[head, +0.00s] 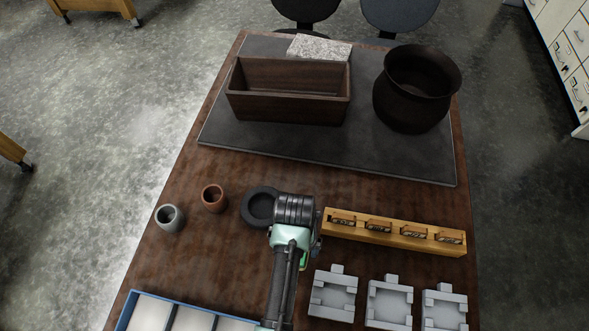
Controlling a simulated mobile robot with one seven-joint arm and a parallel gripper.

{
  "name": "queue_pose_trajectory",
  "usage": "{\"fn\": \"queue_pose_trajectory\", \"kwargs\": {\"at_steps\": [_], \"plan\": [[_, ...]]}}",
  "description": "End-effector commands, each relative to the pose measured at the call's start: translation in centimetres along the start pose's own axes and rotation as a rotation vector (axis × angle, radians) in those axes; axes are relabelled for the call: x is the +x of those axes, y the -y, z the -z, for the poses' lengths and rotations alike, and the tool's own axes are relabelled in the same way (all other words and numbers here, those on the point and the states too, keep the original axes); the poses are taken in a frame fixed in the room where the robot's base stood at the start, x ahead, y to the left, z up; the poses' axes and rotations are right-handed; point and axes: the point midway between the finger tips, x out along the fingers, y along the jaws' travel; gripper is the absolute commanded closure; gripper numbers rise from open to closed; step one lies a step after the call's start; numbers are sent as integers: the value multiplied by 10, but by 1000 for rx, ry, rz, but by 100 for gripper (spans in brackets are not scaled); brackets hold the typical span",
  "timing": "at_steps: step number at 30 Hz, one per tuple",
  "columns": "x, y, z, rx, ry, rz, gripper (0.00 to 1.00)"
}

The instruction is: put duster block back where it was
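I cannot pick out the duster block for certain. A long light-wood rack (394,244) stands right of my arm, with several small brown blocks with dark marked faces (379,227) in a row along it. A pale speckled slab (319,48) lies at the back of the table, behind the brown trough. My gripper (317,243) is mostly hidden under my wrist, at the left end of the rack. Its fingertips do not show, so I cannot tell whether it is open or holds anything.
A dark mat (400,160) bears a brown trough (287,107) and a black pot (411,116). A dark round dish (252,213), brown cup (213,206) and grey cup (168,224) stand left. Grey trays (388,323) and a blue-edged tray (125,312) are in front.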

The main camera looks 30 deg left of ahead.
Motion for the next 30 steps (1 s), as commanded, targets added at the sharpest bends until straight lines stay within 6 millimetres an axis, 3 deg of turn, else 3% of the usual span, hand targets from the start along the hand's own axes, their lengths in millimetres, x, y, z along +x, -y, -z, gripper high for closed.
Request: {"fn": "queue_pose_trajectory", "kwargs": {"at_steps": [3, 9, 22, 26, 29, 30], "plan": [[-27, 0, 1, 0, -4, 0, 0], [-57, 0, 0, 0, -1, 0, 0], [-70, -1, 4, 2, -14, 1, 0], [-100, -8, 44, 22, -173, 4, 0], [-158, -23, 100, 51, -426, 3, 0], [-189, -32, 123, 64, -546, -2, 0]]}}
